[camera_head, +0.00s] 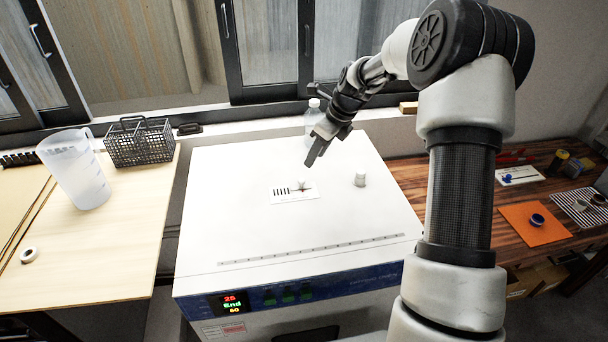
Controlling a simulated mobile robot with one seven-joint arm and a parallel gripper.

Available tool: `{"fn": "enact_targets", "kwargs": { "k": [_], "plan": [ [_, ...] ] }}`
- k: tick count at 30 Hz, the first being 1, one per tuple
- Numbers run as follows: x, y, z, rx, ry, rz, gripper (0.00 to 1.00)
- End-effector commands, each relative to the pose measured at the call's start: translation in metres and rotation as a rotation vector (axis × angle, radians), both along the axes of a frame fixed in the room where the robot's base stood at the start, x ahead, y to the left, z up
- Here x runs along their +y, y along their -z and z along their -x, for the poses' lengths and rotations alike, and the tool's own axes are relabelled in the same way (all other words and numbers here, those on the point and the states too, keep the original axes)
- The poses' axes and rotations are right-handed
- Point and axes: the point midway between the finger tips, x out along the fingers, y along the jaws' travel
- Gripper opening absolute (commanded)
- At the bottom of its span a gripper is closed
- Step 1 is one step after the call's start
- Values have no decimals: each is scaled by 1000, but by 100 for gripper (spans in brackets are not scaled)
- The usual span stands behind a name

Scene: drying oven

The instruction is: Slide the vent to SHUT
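The vent (283,194) is a white plate with dark slots and small print on top of the white drying oven (235,170). A small pale knob (302,184) stands at the right of its slots, with a reddish mark by its base. The print is too small to read. My gripper (313,157) hangs over the oven top, behind and slightly right of the knob, pointing down and apart from it. It seems to hold nothing; its fingers overlap in this view, so I cannot see a gap.
A clear bottle (313,115) is behind my gripper. A jug (75,170) and a wire basket (140,145) stand on the left table. The oven top's front is clear.

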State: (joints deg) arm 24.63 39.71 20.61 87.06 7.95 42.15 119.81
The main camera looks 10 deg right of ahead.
Motion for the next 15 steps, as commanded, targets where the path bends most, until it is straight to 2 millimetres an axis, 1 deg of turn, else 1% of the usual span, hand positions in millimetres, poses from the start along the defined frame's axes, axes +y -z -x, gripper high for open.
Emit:
{"fn": "enact_targets", "kwargs": {
  "k": [1,6,12,15],
  "plan": [
    [4,11,-3,3,-2,-2,36],
    [14,46,-12,3,-2,-2,36],
    [25,80,-23,3,-2,-2,36],
    [27,91,-27,0,-2,0,36]
  ]
}}
